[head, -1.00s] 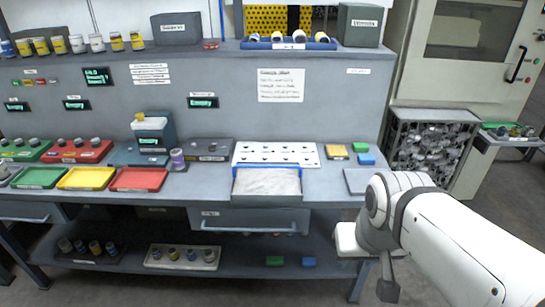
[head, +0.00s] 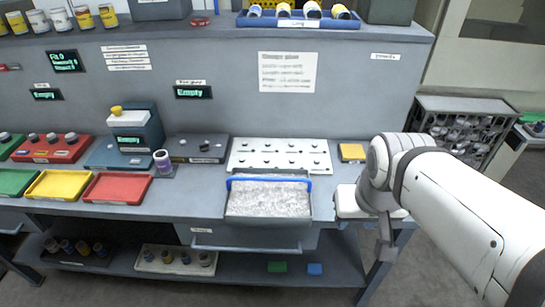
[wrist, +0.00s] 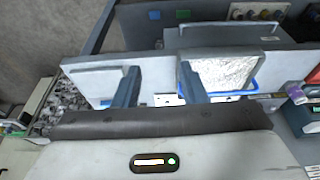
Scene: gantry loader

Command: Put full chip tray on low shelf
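The chip tray (head: 268,179) is a shallow grey tray with a blue handle bar along its back, filled with silvery chips. It sits at the bench's front edge, above a drawer. In the wrist view the tray (wrist: 238,94) lies to the right of my fingers. My gripper (wrist: 159,78) has two blue fingers set well apart, empty, over the bench beside the tray. The low shelf (head: 238,270) runs under the bench.
The drawer handle (head: 245,247) juts out above the shelf. A chip-filled cage (head: 480,105) stands at right.

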